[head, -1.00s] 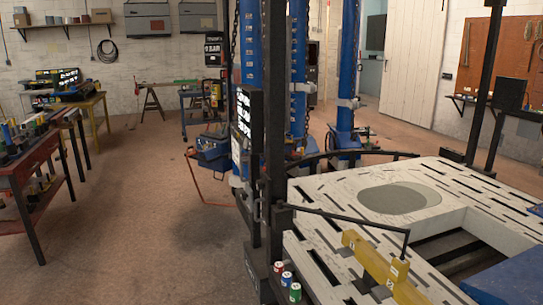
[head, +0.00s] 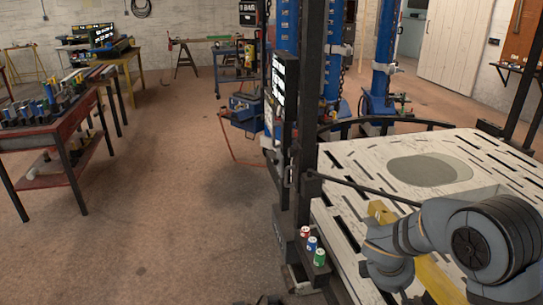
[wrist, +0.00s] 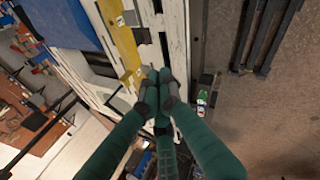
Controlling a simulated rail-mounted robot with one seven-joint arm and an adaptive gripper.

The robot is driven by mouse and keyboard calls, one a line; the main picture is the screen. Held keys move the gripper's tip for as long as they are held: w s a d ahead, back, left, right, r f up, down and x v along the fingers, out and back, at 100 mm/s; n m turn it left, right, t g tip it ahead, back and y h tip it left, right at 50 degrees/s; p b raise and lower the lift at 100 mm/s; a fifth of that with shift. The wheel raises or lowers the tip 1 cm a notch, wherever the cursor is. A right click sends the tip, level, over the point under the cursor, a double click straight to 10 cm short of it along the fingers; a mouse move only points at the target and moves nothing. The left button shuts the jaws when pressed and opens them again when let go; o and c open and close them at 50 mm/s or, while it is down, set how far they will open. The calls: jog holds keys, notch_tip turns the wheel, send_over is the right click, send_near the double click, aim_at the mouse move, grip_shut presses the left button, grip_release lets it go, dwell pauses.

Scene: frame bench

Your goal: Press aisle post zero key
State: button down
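Three short round keys with pale tops, red (head: 305,232), blue (head: 312,243) and green (head: 320,256), stand in a row on a dark ledge at the foot of the black post (head: 307,130). Their markings are too small to read. In the wrist view, the green key (wrist: 201,101) and pale tops show just right of my fingertips. My gripper (wrist: 160,76) has its teal fingers drawn together at the tips, with nothing seen between them. It appears over the bench edge, apart from the keys. In the head view my arm hides the gripper.
The white slotted frame bench (head: 350,180) fills the right, with a yellow beam (head: 440,283) on it and a thin dark rod (head: 365,188) above it. A dark display (head: 284,85) hangs on the post. The floor (head: 170,220) left of the post is clear.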

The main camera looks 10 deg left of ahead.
jog(key=w+d+r+h+p, duration=0.2)
jog(key=w+d+r, duration=0.2)
jog(key=d, duration=0.5)
jog(key=w+d+r+m+h+p, duration=0.1)
jog(key=w+d+r+h+p, duration=0.1)
jog(key=w+d, duration=0.4)
jog(key=w+d+r+m+h+p, duration=0.1)
jog(key=w+d+r+h+p, duration=0.2)
jog(key=d, duration=0.9)
jog(key=w+r+h, duration=0.1)
jog(key=w+r, duration=0.2)
jog(key=shift+d+r, duration=0.3)
jog(key=shift+d, duration=0.1)
jog(key=shift+w, duration=0.1)
